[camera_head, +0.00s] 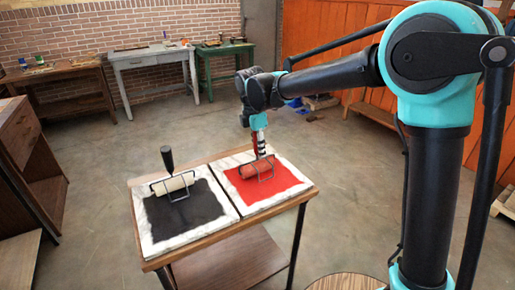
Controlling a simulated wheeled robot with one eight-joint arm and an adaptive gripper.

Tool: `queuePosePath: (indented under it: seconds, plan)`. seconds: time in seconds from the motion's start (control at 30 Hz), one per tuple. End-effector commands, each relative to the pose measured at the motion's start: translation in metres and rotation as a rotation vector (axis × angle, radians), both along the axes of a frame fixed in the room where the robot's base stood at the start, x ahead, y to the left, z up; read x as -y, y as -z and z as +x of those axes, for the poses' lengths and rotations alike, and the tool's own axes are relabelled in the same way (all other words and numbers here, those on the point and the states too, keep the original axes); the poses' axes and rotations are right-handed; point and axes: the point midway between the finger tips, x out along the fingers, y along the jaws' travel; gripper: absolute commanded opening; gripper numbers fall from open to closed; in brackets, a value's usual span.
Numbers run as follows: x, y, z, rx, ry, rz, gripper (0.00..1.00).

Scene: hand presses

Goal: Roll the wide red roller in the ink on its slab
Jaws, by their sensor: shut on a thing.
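The red roller (256,169) lies on the red ink patch (279,185) of the right-hand slab (296,169), near the patch's back left part. Its wire frame shows around it and it seems to touch the ink. My gripper (260,148) is above the roller, shut on its upright handle; the fingertips are small in this view and partly cover the handle. My arm reaches in from the right.
A second slab (146,242) with black ink (190,212) stands on the left of the same small table (308,195). A pale roller (172,184) with an upright black handle rests at its back. A wooden cabinet (55,165) stands at left. Several tables line the brick wall.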

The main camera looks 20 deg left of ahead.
Motion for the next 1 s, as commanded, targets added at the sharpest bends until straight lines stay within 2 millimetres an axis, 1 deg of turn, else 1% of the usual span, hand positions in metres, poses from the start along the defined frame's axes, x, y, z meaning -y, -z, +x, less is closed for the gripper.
queuePosePath:
  seconds: [0.33,0.67,1.0]
  plan:
    - [0.019,-0.001,-0.017,0.0,0.0,0.0,0.0]
    - [0.027,-0.001,-0.024,0.0,0.0,0.0,0.0]
    - [0.046,0.0,-0.039,0.0,0.0,0.0,0.0]
